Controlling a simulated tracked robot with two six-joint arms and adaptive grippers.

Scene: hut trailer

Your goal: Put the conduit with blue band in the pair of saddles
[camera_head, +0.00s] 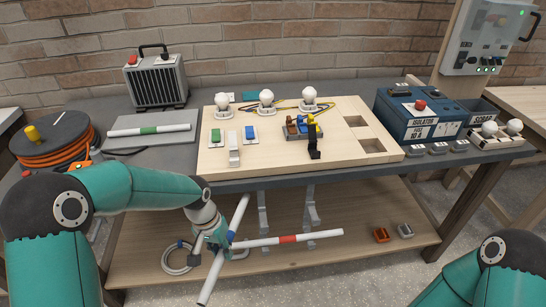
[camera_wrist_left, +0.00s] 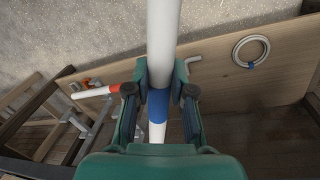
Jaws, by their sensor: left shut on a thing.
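The conduit with blue band (camera_head: 211,283) is a white tube held tilted in front of the bench by my left gripper (camera_head: 228,239). In the left wrist view the left gripper's fingers (camera_wrist_left: 160,100) are shut around the conduit (camera_wrist_left: 163,35) at its blue band. Two grey brackets (camera_head: 263,215) (camera_head: 310,210) hang below the bench's front edge; they look like the pair of saddles, and the conduit is apart from them. My right gripper is out of view; only part of its arm shows at bottom right.
A white conduit with red band (camera_head: 310,236) is low by the brackets, above the wooden lower shelf (camera_head: 350,215). A cable coil (camera_head: 178,258) and small orange (camera_head: 381,234) and grey (camera_head: 405,230) clips lie there. A green-banded conduit (camera_head: 125,132) lies on the bench.

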